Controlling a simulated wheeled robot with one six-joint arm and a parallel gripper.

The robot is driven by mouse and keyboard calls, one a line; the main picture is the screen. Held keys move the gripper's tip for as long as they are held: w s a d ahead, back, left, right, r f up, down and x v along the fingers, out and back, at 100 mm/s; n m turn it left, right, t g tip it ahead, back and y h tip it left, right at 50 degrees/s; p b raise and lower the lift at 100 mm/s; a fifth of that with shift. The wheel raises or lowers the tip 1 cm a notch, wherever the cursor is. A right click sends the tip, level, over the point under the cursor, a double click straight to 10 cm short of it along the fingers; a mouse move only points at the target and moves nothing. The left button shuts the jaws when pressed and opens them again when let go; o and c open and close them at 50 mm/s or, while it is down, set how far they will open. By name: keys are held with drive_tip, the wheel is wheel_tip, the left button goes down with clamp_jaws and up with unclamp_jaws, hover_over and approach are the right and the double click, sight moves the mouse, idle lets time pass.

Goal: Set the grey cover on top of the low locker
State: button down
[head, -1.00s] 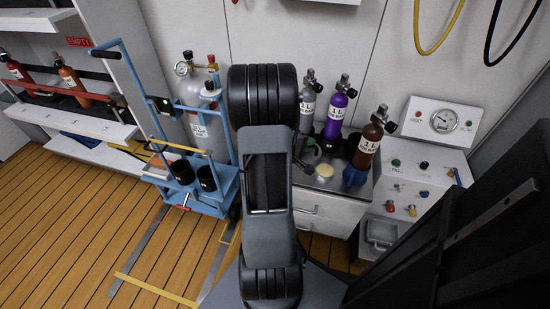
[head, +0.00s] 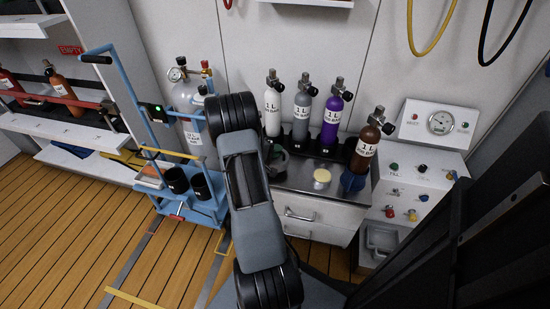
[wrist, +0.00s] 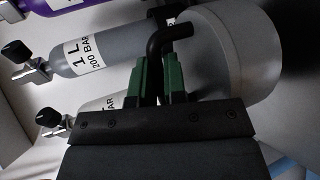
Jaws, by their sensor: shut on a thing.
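The grey cover (wrist: 240,55) is large and round, with a black bent handle (wrist: 172,36). It fills the upper right of the wrist view. My gripper (wrist: 159,72) has its green fingers shut on this handle. The low locker (head: 315,212) is a white cabinet with drawers and a steel top, right of my arm. I cannot tell how far the cover is from this top.
Small bottles, white (head: 272,108), grey (head: 303,112), purple (head: 332,115) and brown (head: 367,142), stand along the back of the locker top. A pale yellow disc (head: 322,177) and a blue object (head: 352,183) lie in front. A blue trolley (head: 205,200) stands left.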

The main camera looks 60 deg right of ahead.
drive_tip(key=shift+w+f+b, duration=0.15)
drive_tip(key=shift+f+b, duration=0.2)
drive_tip(key=shift+f, duration=0.55)
drive_tip(key=shift+w+f+b, duration=0.1)
drive_tip(key=shift+f+b, duration=0.25)
drive_tip(key=shift+f, duration=0.55)
drive_tip(key=shift+f, duration=0.15)
drive_tip(key=c, duration=1.2)
unclamp_jaws()
drive_tip(key=shift+o, duration=0.2)
drive_tip(key=shift+w+a+r, duration=0.1)
drive_tip(key=shift+a+r, duration=0.05)
drive_tip(key=shift+r, duration=0.1)
drive_tip(key=p+v, duration=0.3)
drive_tip(key=v, duration=0.9)
drive_tip(key=s+a+r+n+t+y, duration=0.1)
drive_tip(key=a+r+y, duration=0.3)
drive_tip(key=a, duration=0.7)
drive_tip(key=s+a+r+n+t+y, duration=0.1)
drive_tip(key=a+r+t+y, duration=0.3)
drive_tip(key=a, duration=0.6)
drive_tip(key=s+a+r+n+t+y, duration=0.1)
drive_tip(key=s+a+r+t+y, duration=0.2)
drive_tip(key=a, duration=0.8)
wheel_tip(320, 180, up, 5)
drive_tip(key=shift+s+a+f+n+y, duration=0.25)
drive_tip(key=shift+a+n+y, duration=0.1)
drive_tip(key=shift+y, duration=0.65)
drive_tip(key=shift+w, duration=0.1)
